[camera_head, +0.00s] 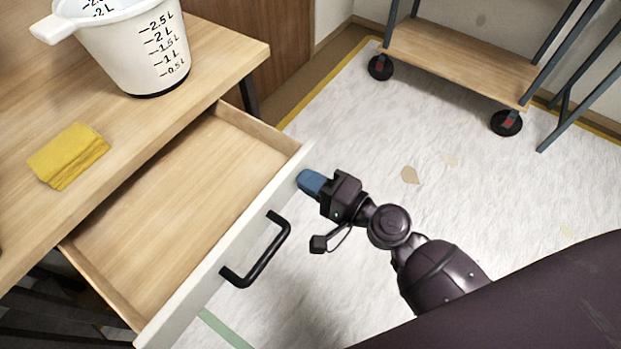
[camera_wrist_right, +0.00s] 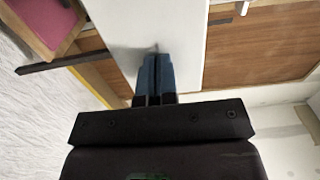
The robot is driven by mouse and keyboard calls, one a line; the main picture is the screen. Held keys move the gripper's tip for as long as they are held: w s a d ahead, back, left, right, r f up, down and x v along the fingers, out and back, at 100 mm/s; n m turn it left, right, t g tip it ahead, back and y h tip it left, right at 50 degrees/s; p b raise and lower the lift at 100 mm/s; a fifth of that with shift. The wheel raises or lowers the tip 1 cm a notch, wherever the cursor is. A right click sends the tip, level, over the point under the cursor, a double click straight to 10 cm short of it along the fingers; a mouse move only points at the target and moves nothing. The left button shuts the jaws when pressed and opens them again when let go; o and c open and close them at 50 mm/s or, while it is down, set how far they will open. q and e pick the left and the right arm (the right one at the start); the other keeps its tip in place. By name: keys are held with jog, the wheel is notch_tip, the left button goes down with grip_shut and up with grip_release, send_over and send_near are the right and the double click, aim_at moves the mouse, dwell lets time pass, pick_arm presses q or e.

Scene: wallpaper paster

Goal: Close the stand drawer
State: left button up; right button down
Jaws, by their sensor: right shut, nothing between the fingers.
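The stand drawer (camera_head: 185,195) is pulled far out of the wooden stand (camera_head: 215,50), and its inside is empty. Its white front panel (camera_head: 225,250) carries a black bar handle (camera_head: 262,258). My right gripper (camera_head: 308,181) has blue fingertips and is shut, at the far end of the drawer front, close to the panel's outer face. In the right wrist view, the shut blue fingers (camera_wrist_right: 155,75) overlap the white panel (camera_wrist_right: 150,25); I cannot tell whether they touch it. My left gripper is not in view.
A white measuring bucket (camera_head: 135,45) and a folded yellow cloth (camera_head: 68,155) are on the stand top. A wheeled cart (camera_head: 460,60) stands at the back right. The pale floor (camera_head: 370,120) between the drawer and the cart is mostly clear.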

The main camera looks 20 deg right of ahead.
aim_at(223, 139)
jog(key=x, duration=2.2)
jog(key=shift+w+a+f, duration=0.1)
jog(key=shift+w+a, duration=0.2)
jog(key=shift+w, duration=0.15)
jog(key=shift+r, duration=0.25)
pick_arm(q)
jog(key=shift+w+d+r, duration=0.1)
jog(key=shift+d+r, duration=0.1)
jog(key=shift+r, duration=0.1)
pick_arm(e)
jog(key=shift+r, duration=0.1)
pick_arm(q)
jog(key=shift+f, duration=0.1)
pick_arm(e)
jog(key=shift+w+r, duration=0.1)
